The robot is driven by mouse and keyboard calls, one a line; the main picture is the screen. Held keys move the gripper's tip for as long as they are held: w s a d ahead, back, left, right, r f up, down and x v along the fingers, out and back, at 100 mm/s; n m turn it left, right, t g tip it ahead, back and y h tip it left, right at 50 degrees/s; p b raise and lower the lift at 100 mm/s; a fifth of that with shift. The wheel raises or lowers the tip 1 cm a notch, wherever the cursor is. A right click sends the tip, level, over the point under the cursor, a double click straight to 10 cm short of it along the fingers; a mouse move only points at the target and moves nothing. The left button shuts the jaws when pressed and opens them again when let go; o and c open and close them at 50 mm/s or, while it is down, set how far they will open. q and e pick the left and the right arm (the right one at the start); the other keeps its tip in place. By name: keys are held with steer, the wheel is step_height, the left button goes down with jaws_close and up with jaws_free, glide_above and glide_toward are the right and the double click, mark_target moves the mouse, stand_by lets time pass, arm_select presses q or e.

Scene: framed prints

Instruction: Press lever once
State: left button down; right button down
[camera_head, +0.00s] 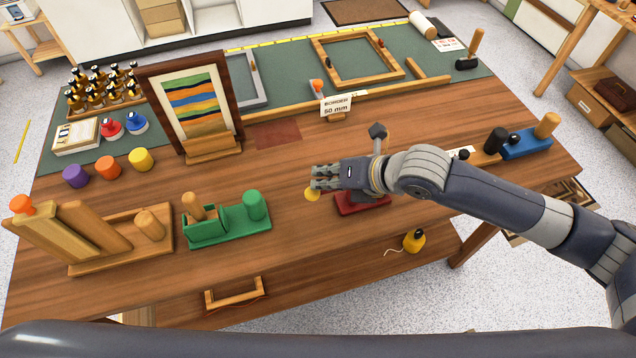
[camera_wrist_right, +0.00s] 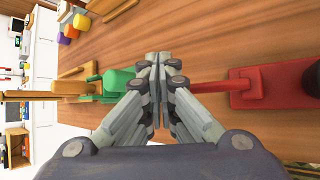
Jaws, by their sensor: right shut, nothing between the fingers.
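A red lever device stands near the middle of the table; its red base (camera_head: 362,205) shows below my right gripper in the head view. In the wrist view, the red base (camera_wrist_right: 275,88) is at the right and a red bar runs from it toward the left, behind my fingers. A yellow knob (camera_head: 312,195) shows just below my fingertips in the head view. My right gripper (camera_head: 318,178) is shut and empty, over the knob end of the lever. It also shows in the wrist view (camera_wrist_right: 164,62). I cannot tell whether it touches the knob. My left gripper is not in view.
A green block stand (camera_head: 232,226) and a wooden peg stand (camera_head: 120,240) are left of the lever. A framed striped print (camera_head: 195,105) stands behind. A blue-based device (camera_head: 527,143) is at the right. A yellow bottle (camera_head: 414,240) shows beyond the front edge. Bare tabletop lies around the lever.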

steer(key=shift+r+p, duration=0.4)
steer(key=shift+r, duration=0.2)
steer(key=shift+r, duration=0.15)
steer(key=r+p, duration=0.4)
steer(key=shift+w+d+r+p, duration=0.1)
steer(key=shift+d+r+p, duration=0.2)
steer(key=shift+r+p, duration=0.1)
stand_by(0.4)
